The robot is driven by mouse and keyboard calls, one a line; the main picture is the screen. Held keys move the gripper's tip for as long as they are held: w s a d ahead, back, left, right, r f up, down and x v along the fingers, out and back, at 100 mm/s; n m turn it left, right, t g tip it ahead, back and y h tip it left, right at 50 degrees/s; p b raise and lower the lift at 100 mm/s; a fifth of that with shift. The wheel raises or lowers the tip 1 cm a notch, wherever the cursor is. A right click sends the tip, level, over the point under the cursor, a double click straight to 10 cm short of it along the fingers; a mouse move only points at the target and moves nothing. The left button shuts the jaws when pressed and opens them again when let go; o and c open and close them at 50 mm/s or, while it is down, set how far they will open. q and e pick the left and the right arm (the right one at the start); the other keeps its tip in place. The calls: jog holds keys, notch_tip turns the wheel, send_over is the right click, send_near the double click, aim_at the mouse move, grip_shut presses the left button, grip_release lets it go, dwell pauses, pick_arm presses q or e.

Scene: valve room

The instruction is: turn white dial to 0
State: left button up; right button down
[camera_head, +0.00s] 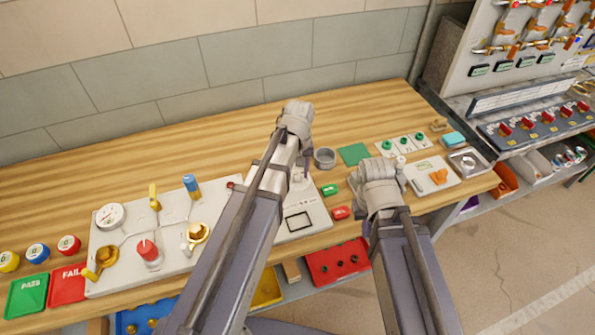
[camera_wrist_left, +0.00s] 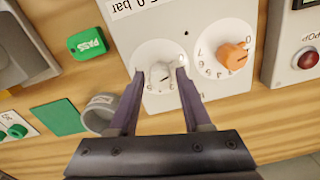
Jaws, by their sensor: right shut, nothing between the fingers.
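The white dial (camera_wrist_left: 161,74) is a round white plate with a small white knob and printed digits, on a white panel (camera_wrist_left: 215,15). In the left wrist view the two fingers of my left gripper (camera_wrist_left: 160,77) stand one on each side of the knob, apart, with gaps visible. Some digits are hidden by the fingers. In the head view my left gripper (camera_head: 303,168) reaches down over the panel (camera_head: 318,213), and its arm hides the dial. An orange knob (camera_wrist_left: 233,54) on its own plate sits beside the white dial. My right gripper (camera_head: 378,178) is empty and shut, its fingers hardly visible.
A grey cup (camera_head: 325,158) and green mat (camera_head: 354,154) lie close to the panel. Green (camera_head: 330,190) and red (camera_head: 341,212) tags lie right of it. A board with gauge and valves (camera_head: 125,255) stands left. The table's back is mostly clear.

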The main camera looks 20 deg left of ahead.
aim_at(299, 175)
pick_arm(q)
jog(key=shift+o, duration=0.9)
notch_tip(299, 175, up, 8)
jog(key=p, duration=0.8)
jog(key=shift+f, duration=0.1)
jog(key=shift+s+d, duration=0.2)
jog(key=shift+d, duration=0.1)
jog(key=s+d+f+m+y+b, duration=0.1)
jog(key=s+d+f+m+b, duration=0.1)
jog(key=s+d+m, duration=0.6)
jog(key=s+d, duration=0.1)
jog(key=s, duration=0.5)
jog(key=shift+d, duration=0.4)
